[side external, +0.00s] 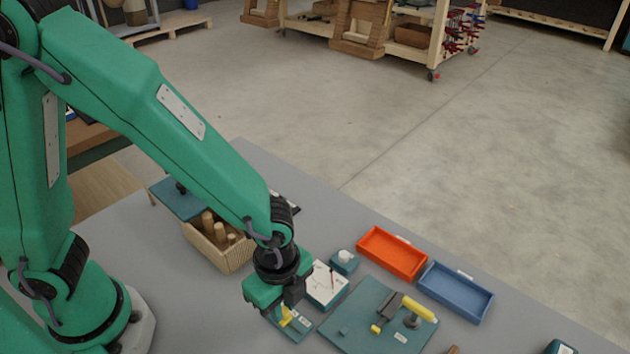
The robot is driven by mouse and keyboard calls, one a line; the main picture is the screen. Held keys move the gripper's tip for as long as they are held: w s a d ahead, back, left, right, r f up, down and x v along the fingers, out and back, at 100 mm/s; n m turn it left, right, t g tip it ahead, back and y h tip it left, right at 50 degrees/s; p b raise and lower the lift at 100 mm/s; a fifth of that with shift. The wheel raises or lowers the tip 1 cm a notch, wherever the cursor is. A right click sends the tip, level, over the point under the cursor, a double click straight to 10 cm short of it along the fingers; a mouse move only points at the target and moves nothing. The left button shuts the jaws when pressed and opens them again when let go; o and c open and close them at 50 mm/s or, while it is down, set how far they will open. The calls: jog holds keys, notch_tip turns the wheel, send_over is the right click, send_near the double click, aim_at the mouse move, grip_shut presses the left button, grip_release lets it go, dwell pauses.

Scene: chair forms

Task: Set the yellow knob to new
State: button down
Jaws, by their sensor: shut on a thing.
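The yellow knob (285,311) stands on a small teal plate (301,327) near the front of the grey table. My gripper (282,306) points down over the plate and is shut on the knob. The fingers hide part of the knob. A small white label with yellow on it lies on the plate beside the knob, but its writing is too small to read. I cannot tell which mark the knob points to.
Close to the right are a white dial box (325,287) and a teal board (352,322) with a yellow-handled clamp (417,307). An orange tray (392,253) and a blue tray (455,292) stand behind. A wooden box (222,250) with pegs is at left.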

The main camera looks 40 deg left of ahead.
aim_at(283, 309)
jog(key=c, duration=1.3)
grip_release()
jog(key=shift+r, duration=0.1)
jog(key=shift+r, duration=3.85)
jog(key=shift+a, duration=0.1)
jog(key=s+a+r+n+t, duration=0.1)
jog(key=a+r+n+t, duration=0.1)
jog(key=a+r+n, duration=0.4)
jog(key=s+a+r+n+t, duration=0.1)
jog(key=a+r+n+t, duration=0.2)
jog(key=a+r+n, duration=0.4)
jog(key=a+n, duration=0.5)
jog(key=a, duration=0.3)
jog(key=shift+r+t, duration=0.2)
jog(key=shift+t, duration=0.1)
